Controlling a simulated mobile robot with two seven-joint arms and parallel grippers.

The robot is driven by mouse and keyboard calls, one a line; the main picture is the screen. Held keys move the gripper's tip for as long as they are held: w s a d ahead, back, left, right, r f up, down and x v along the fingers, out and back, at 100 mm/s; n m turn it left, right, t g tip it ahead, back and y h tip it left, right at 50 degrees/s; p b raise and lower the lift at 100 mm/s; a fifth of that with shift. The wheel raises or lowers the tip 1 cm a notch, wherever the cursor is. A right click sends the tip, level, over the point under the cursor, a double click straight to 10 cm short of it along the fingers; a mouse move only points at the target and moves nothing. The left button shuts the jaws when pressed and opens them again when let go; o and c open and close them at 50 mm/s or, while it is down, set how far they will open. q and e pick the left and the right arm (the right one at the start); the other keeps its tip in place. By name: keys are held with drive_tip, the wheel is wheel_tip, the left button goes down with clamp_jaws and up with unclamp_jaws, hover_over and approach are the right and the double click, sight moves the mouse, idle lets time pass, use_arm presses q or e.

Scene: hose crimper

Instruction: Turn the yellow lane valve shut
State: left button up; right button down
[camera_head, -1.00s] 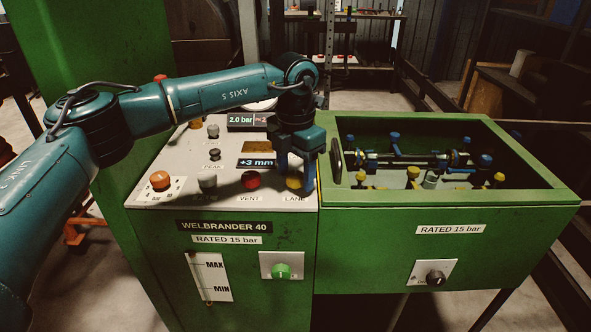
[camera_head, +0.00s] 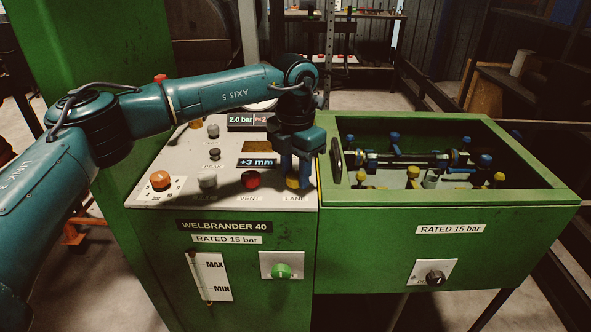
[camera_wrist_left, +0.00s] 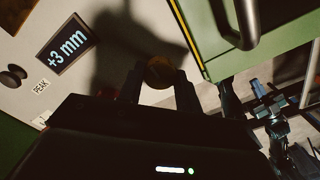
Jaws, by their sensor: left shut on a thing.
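The yellow lane valve (camera_head: 292,183) is a round knob at the right front corner of the grey panel, above a label reading "LANE". My left gripper (camera_head: 296,178) points down over it, with its blue fingers closed on the knob's sides. In the left wrist view, the valve (camera_wrist_left: 159,72) shows dark yellow and shadowed between the two fingertips (camera_wrist_left: 159,82). The fingers hide part of the knob, and its turn angle is hard to read. My right gripper is not in view.
The display (camera_head: 257,163) reads +3 mm. A green-walled trough (camera_head: 450,195) with a dark handle (camera_head: 336,160) stands close on the right.

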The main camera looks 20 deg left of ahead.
sight(295, 175)
use_arm(q)
drive_tip(key=shift+n, duration=0.3)
drive_tip(key=n, duration=0.3)
drive_tip(key=shift+n, duration=0.3)
drive_tip(key=n, duration=0.4)
drive_tip(key=shift+n, duration=0.3)
drive_tip(key=n, duration=0.9)
drive_tip(key=o, duration=1)
wheel_tip(295, 175, up, 13)
